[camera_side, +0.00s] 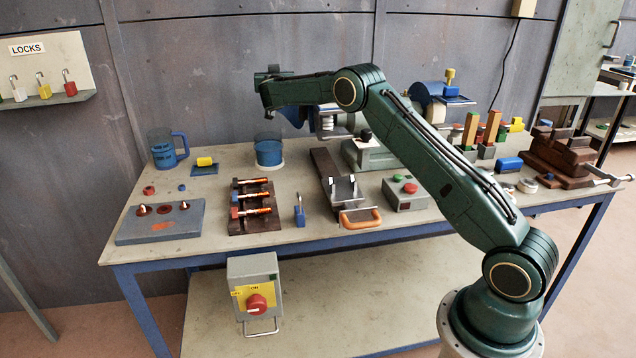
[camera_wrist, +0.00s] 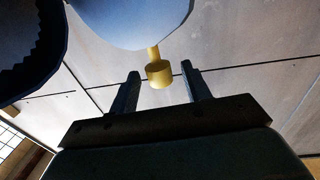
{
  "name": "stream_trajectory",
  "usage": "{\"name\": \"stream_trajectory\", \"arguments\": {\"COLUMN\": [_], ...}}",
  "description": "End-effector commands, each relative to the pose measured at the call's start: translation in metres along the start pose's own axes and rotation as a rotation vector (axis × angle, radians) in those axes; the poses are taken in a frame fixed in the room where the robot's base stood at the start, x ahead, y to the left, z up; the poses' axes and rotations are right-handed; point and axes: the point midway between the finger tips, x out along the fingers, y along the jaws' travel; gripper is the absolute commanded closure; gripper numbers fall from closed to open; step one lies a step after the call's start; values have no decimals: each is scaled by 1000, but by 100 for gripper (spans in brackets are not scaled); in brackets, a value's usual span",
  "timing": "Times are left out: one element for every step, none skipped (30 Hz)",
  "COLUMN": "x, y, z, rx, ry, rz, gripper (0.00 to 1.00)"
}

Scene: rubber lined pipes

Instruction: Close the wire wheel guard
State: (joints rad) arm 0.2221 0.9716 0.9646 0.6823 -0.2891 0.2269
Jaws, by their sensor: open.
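The bench grinder stands at the back of the bench in the side view, partly hidden behind my arm. A blue guard (camera_side: 430,98) with a yellow knob (camera_side: 450,76) shows on its right, and another blue part (camera_side: 296,114) shows at its left. In the wrist view, a blue guard (camera_wrist: 140,18) fills the top, with a yellow knob (camera_wrist: 159,74) on a short stem below it. My gripper (camera_wrist: 160,70) is open, and the knob appears between its two fingers. I cannot tell whether it touches them. In the side view my fingers are not clear.
A dark toothed round part (camera_wrist: 25,45) is at the upper left in the wrist view.

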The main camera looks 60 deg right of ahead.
Motion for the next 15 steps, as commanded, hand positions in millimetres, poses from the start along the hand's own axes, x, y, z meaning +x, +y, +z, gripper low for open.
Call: {"name": "stream_trajectory", "arguments": {"x": [2, 2, 3, 3, 3, 3, 3, 3, 3, 3, 3, 3, 3, 3, 3], "y": [0, 0, 0, 0, 0, 0, 0, 0, 0, 0, 0, 0, 0, 0, 0], "z": [0, 0, 0, 0, 0, 0, 0, 0, 0, 0, 0, 0, 0, 0, 0], "rx": [0, 0, 0, 0, 0, -1, -1, -1, -1, -1, -1, -1, -1, -1, -1], "ry": [0, 0, 0, 0, 0, 0, 0, 0, 0, 0, 0, 0, 0, 0, 0], "rz": [0, 0, 0, 0, 0, 0, 0, 0, 0, 0, 0, 0, 0, 0, 0], "gripper": [52, 52, 52, 52, 52, 52, 52, 52, 52, 52, 52, 52, 54, 60, 68]}}
